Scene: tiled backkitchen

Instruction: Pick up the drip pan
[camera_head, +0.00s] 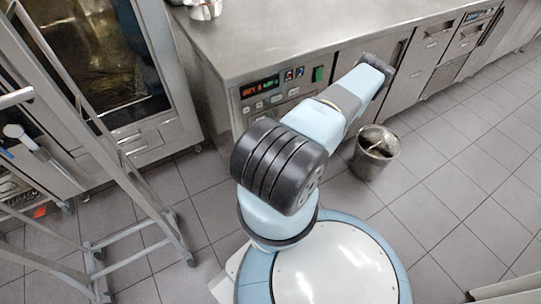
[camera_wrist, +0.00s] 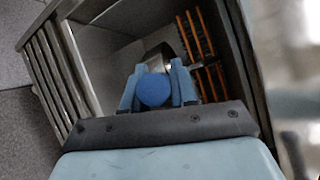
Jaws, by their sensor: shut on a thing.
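In the wrist view, my gripper (camera_wrist: 157,82) has its two blue fingers closed on either side of a blue round thing (camera_wrist: 154,90). Whether this round thing is part of the drip pan, I cannot tell. Just beyond the fingertips is a shiny curved metal piece (camera_wrist: 160,56), partly hidden by them. No drip pan can be made out for certain in either view. In the head view my arm reaches over the front of the steel counter, and the fingers cannot be made out there.
The wrist view shows a metal-walled space with orange slats (camera_wrist: 204,55) on the right and bars (camera_wrist: 58,80) on the left. The head view shows the steel counter (camera_head: 270,35), a metal bin (camera_head: 366,163), a rack frame (camera_head: 140,195) and an oven (camera_head: 150,70).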

